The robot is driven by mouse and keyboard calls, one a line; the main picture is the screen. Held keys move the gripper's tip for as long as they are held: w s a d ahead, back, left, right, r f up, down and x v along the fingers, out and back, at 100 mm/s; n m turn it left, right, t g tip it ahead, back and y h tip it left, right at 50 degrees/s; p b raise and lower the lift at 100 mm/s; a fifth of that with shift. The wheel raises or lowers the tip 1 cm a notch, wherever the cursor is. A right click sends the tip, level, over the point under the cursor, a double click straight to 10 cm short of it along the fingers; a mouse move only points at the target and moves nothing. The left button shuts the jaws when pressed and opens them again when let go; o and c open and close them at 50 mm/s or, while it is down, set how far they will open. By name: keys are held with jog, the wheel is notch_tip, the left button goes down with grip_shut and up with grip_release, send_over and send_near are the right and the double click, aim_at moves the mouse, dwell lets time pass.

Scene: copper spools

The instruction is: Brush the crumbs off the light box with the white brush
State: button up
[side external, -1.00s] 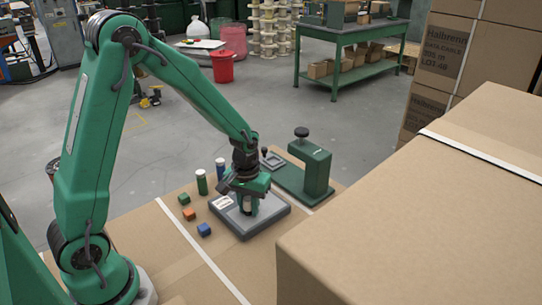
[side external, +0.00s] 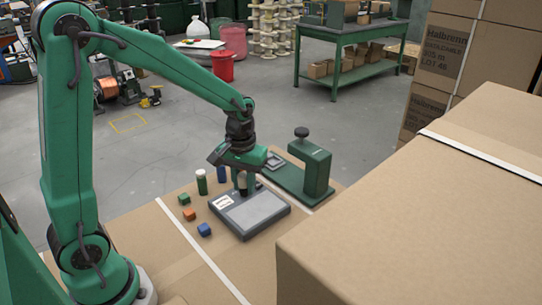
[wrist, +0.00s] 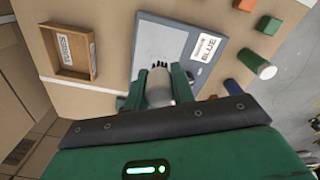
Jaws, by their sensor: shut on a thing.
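The light box (side external: 250,213) is a flat grey case with a pale top panel and a white label, lying on the cardboard surface. It also shows in the wrist view (wrist: 176,43). My gripper (side external: 242,182) is over its far edge, pointing down. It is shut on the white brush (wrist: 158,89), whose handle sits between the green fingers. Dark bristles (wrist: 159,65) show at the brush's end, against the light box's edge in the wrist view. I cannot tell whether they touch it. I cannot make out crumbs on the panel.
A green clamp stand (side external: 316,170) is behind right. A wooden tray (wrist: 69,51) shows in the wrist view. A large carton fills the right foreground.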

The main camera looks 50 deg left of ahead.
jog(key=shift+f, duration=0.1)
dwell(0.7)
send_over(246, 215)
jog(key=shift+f, duration=2.9)
jog(key=shift+f, duration=1.1)
jog(key=shift+w, duration=0.15)
jog(key=shift+w+r, duration=0.1)
jog(key=shift+w, duration=1.75)
jog(key=shift+s, duration=2.05)
